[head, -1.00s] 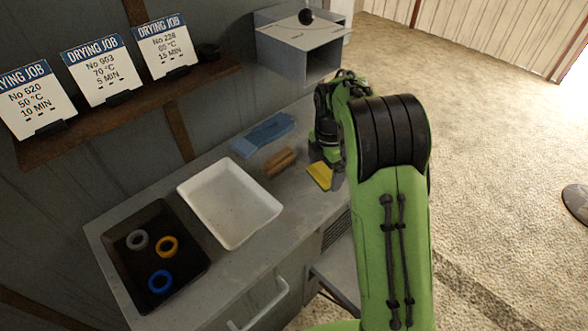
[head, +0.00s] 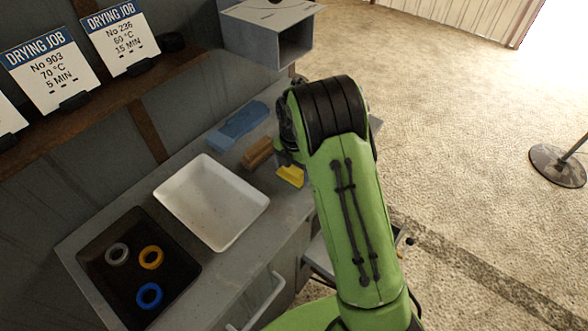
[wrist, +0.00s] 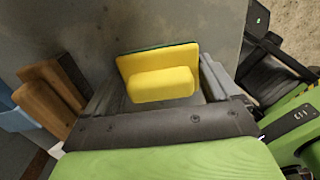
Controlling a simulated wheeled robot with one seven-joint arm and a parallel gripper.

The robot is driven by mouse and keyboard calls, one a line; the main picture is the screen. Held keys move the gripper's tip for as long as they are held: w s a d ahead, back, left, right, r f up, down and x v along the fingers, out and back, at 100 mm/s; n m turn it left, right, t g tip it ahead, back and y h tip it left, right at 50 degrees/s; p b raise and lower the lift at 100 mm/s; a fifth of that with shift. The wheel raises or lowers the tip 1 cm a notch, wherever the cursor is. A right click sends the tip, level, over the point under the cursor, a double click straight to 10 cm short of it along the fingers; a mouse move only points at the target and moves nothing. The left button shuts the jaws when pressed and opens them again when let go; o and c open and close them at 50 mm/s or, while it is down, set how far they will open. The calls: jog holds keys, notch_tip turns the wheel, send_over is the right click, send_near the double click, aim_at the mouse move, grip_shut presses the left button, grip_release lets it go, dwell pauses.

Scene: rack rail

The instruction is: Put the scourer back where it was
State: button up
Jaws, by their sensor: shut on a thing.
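The scourer (wrist: 162,80) is a yellow block with a thin green layer along its far edge. In the wrist view it sits between the two fingers of my gripper (wrist: 160,92), which is shut on it. In the head view the scourer (head: 291,177) shows at the bench's front edge, right of the wooden brush. Most of my gripper is hidden behind my green arm there. I cannot tell whether the scourer touches the grey bench top (head: 215,145) or is held just above it.
The brown wooden brush (head: 257,153) and a blue folded item (head: 238,124) lie left of the scourer. A white tray (head: 168,190) and a black tray (head: 88,262) with three rings stand farther left. A grey open box (head: 262,42) is beyond, and a card shelf (head: 75,112) runs along the wall.

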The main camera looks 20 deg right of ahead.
aim_at(294, 167)
jog(key=shift+f, duration=0.15)
jog(key=o, duration=0.8)
jog(key=shift+c, duration=0.2)
notch_tip(294, 167, up, 13)
jog(key=p, duration=0.2)
jog(key=s+r+m+t, duration=0.2)
jog(key=s+r+m, duration=0.8)
jog(key=s, duration=0.1)
jog(key=s+m+t, duration=0.3)
jog(key=s+m, duration=1.2)
jog(key=s, duration=0.2)
jog(key=shift+t, duration=0.3)
jog(key=shift+s, duration=0.15)
